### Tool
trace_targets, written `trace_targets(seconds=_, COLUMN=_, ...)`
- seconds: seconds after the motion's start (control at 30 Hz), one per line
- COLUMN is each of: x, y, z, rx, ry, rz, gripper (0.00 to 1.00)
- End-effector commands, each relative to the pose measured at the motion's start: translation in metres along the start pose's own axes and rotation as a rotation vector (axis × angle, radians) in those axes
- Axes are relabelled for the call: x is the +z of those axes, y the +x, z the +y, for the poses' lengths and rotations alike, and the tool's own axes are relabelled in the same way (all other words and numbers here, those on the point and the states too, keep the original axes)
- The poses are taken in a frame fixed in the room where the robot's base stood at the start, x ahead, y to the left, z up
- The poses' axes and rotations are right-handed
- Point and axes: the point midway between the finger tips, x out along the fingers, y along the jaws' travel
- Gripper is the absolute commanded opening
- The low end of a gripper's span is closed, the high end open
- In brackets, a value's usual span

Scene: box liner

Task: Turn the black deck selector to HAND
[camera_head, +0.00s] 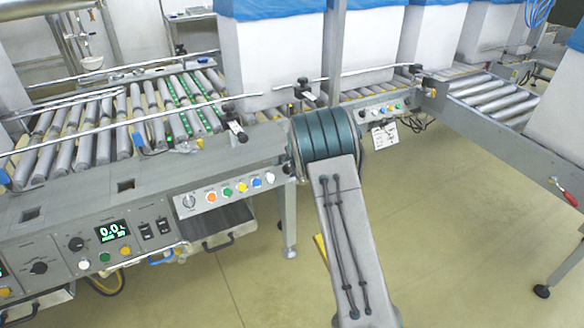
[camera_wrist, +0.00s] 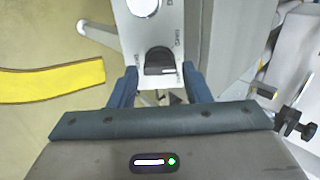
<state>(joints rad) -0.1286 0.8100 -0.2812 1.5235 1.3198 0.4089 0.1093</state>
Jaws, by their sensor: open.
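In the wrist view a black selector knob (camera_wrist: 160,60) sits on a narrow light metal panel (camera_wrist: 150,35), with a short white mark at its lower right edge. Small lettering stands on both sides of it, too small to read surely. My gripper (camera_wrist: 160,88) is open, with one blue finger to the left and one to the right of the knob's lower end. I see no contact between fingers and knob. In the head view my arm hides the gripper and this knob.
In the head view the front console has other black knobs (camera_head: 39,267), a display (camera_head: 112,231) and coloured buttons (camera_head: 228,191). A roller conveyor (camera_head: 90,140) runs behind. Floor (camera_head: 450,240) is clear at right.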

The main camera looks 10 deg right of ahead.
Motion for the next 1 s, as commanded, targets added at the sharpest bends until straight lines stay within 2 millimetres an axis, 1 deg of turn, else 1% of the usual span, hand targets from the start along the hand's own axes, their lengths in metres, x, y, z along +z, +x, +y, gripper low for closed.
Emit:
trace_targets(seconds=0.03, x=-0.0003, y=0.0063, z=0.0008, rx=0.001, ry=0.0, rz=-0.001, gripper=0.44)
trace_targets(seconds=0.17, x=-0.0008, y=0.0136, z=0.0008, rx=0.001, ry=0.001, rz=-0.003, gripper=0.44)
trace_targets(seconds=0.47, x=0.001, y=0.014, z=-0.0002, rx=0.0, ry=0.0, rz=-0.001, gripper=0.44)
trace_targets(seconds=0.5, x=0.0016, y=0.0135, z=-0.0004, rx=-0.001, ry=-0.001, rz=0.0, gripper=0.38)
trace_targets(seconds=0.57, x=0.0025, y=0.0128, z=-0.0006, rx=-0.001, ry=-0.002, rz=0.001, gripper=0.21)
trace_targets(seconds=0.6, x=0.0031, y=0.0122, z=-0.0008, rx=-0.001, ry=-0.002, rz=0.002, gripper=0.12)
trace_targets(seconds=0.83, x=0.0065, y=0.0096, z=-0.0014, rx=-0.003, ry=-0.013, rz=0.007, gripper=0.12)
trace_targets(seconds=1.0, x=0.0083, y=0.0105, z=-0.0005, rx=-0.004, ry=-0.062, rz=0.007, gripper=0.12)
